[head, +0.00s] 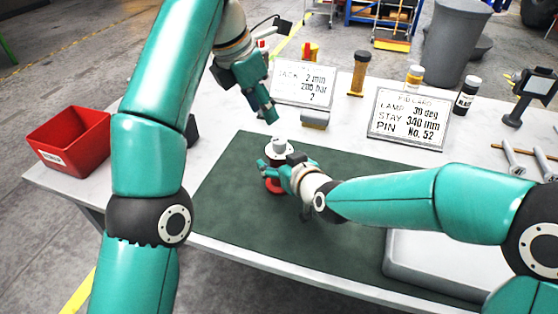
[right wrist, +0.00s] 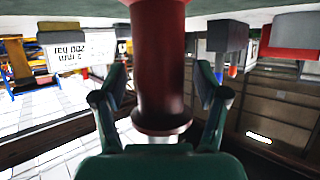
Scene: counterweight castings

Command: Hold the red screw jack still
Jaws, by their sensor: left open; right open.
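The red screw jack (head: 274,186) stands on the green mat (head: 235,190), mostly hidden behind my right gripper, with a pale grey top (head: 279,147) showing above it. My right gripper (head: 279,168) is around the jack at mid height. In the right wrist view the jack's red body (right wrist: 160,60) lies between the two spread fingers, with a visible gap on each side. My left gripper (head: 268,112) is open and empty, above and behind the jack, pointing down.
Two printed cards (head: 409,118) (head: 304,84) stand behind the mat. A red bin (head: 72,142) is at the left end of the table. A grey tray (head: 425,262) lies front right. Several small bottles (head: 466,96) stand at the back.

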